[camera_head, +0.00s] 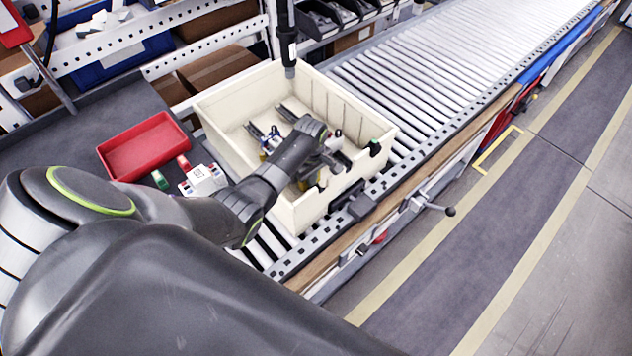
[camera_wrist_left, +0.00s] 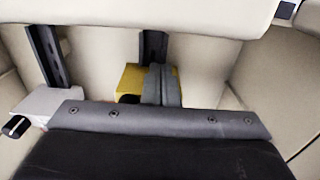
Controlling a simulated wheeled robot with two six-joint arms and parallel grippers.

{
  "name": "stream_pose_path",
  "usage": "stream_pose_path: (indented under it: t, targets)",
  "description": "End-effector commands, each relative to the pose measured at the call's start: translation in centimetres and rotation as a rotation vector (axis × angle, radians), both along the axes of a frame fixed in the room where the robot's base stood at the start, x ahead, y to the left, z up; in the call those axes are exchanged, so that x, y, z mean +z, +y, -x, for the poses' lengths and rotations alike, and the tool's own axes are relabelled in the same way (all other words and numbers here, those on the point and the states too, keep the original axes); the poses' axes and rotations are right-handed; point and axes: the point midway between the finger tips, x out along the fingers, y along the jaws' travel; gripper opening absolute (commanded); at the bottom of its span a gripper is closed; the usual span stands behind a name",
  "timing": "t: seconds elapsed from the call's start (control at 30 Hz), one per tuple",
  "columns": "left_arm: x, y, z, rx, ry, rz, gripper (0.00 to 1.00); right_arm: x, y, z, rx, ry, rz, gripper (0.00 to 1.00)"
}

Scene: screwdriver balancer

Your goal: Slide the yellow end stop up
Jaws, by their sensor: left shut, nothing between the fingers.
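The yellow end stop (camera_wrist_left: 133,80) shows in the left wrist view on a dark rail (camera_wrist_left: 154,46), with my left gripper (camera_wrist_left: 161,85) in front of it. The gripper's fingers are shut with nothing between them. They overlap the right part of the end stop in the picture; I cannot tell whether they touch it. In the head view my left arm reaches over the cream bin (camera_head: 225,112), and the wrist hides most of the end stop there. My right gripper is not in view.
A second dark rail (camera_wrist_left: 47,56) with a grey block (camera_wrist_left: 48,103) stands left of the end stop. The bin walls enclose this space. A red tray (camera_head: 145,147) and a white device (camera_head: 203,181) lie left of the bin. A dark hanging tool (camera_head: 288,45) is above the bin's back.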

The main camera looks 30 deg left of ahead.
Motion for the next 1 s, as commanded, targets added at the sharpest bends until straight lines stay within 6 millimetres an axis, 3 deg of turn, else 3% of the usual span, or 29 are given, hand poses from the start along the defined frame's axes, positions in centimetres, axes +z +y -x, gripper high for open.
stream_pose_path:
  t: [1.0]
  targets:
    - [0.06,0.72,-0.24,0.0,-0.001,-0.003,0.0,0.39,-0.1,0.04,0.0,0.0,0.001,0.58]
